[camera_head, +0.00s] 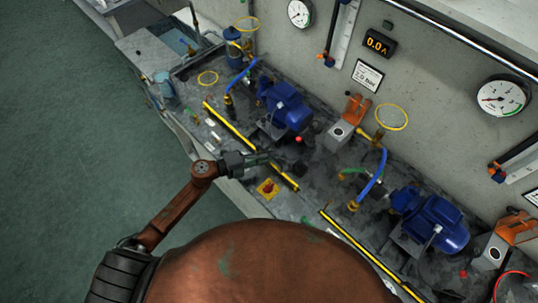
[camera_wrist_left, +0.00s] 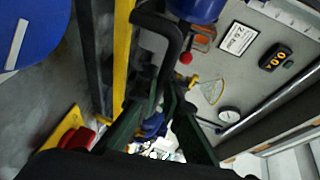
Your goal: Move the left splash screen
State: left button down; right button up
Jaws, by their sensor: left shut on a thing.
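The left splash screen shows in the head view as a long yellow-and-black edge (camera_head: 232,126) running diagonally along the bench front, before the left blue pump (camera_head: 285,103). Any clear panel is hard to make out. My left gripper (camera_head: 270,156) reaches in over the lower part of this edge. In the left wrist view, the yellow edge (camera_wrist_left: 122,60) stands just left of a bent black handle (camera_wrist_left: 176,60). The green fingers of my left gripper (camera_wrist_left: 160,112) are shut on this handle. The exact contact is partly hidden. My right gripper is not in view.
A red stop button on a yellow plate (camera_head: 267,188) sits close below the left gripper. A second yellow-and-black edge (camera_head: 365,250) and another blue pump (camera_head: 430,217) stand to the right. Blue hoses, yellow rings and wall gauges (camera_head: 502,97) lie behind. The green floor at left is clear.

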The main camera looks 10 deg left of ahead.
aim_at(268, 162)
pick_arm(q)
notch_tip(268, 162, down, 5)
jog(key=b, duration=0.2)
jog(key=shift+r+b, duration=0.2)
jog(key=shift+b, duration=0.2)
jog(key=shift+s, duration=0.1)
jog(key=c, duration=2.2)
grip_release()
jog(key=shift+o, duration=0.6)
